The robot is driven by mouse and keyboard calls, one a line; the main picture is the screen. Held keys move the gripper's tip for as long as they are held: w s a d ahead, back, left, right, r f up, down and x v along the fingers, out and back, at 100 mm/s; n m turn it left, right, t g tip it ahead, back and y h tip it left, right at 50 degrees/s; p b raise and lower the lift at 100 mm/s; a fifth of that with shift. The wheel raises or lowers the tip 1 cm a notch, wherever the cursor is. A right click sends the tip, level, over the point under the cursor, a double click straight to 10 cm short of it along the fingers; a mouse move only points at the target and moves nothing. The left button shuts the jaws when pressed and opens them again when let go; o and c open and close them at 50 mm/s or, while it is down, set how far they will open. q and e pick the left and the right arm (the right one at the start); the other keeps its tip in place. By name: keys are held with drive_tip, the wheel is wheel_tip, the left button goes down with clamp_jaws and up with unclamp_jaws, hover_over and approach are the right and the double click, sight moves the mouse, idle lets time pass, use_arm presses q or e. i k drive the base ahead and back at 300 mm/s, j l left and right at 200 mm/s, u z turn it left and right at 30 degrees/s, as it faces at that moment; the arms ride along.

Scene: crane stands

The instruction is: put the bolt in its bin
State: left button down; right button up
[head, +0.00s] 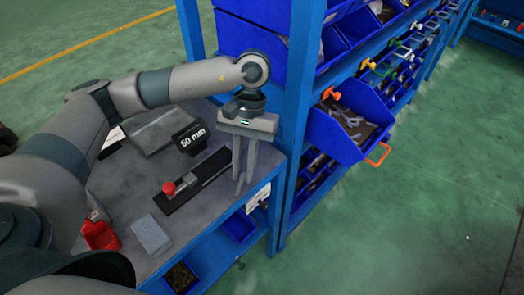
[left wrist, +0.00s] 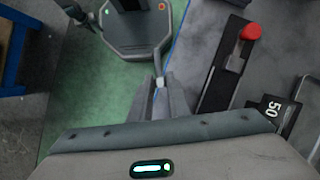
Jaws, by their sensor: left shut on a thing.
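My left gripper (head: 239,188) hangs fingers-down over the right end of the grey workbench, beside the blue rack. In the left wrist view its fingers (left wrist: 160,92) are closed on a small pale piece (left wrist: 160,82), seemingly the bolt; only its tip shows. In the head view the bolt cannot be made out between the fingers. A blue bin (head: 336,145) with an orange handle is pulled out from the rack, right of the gripper, with grey metal parts inside. Which bin is the bolt's own cannot be read. My right gripper is not in view.
The workbench (head: 205,213) holds a dark rail fixture with a red knob (head: 169,188), a "50 mm" sign (head: 190,138), a grey block (head: 151,235) and a red item (head: 100,233). A blue rack post (head: 297,110) stands between gripper and pulled-out bin. The green floor at right is clear.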

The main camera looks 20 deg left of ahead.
sight(347, 129)
drive_tip(key=u, duration=1)
drive_tip(key=l+u, duration=0.45)
drive_tip(key=l, duration=0.2)
drive_tip(key=l+u, duration=0.4)
drive_tip(key=l, duration=0.25)
drive_tip(key=l+u, duration=0.1)
drive_tip(key=l, duration=0.35)
drive_tip(key=k+l+u, duration=0.15)
drive_tip(key=l, duration=0.35)
drive_tip(key=l+u, duration=0.1)
drive_tip(key=l, duration=0.35)
drive_tip(key=k+l+u, duration=0.1)
drive_tip(key=l, duration=0.35)
drive_tip(key=k+l, duration=0.1)
drive_tip(key=l, duration=0.25)
drive_tip(key=k+l, duration=0.15)
drive_tip(key=l, duration=0.25)
drive_tip(key=k+l, duration=0.1)
drive_tip(key=l, duration=0.25)
drive_tip(key=k+l, duration=0.15)
drive_tip(key=l, duration=0.2)
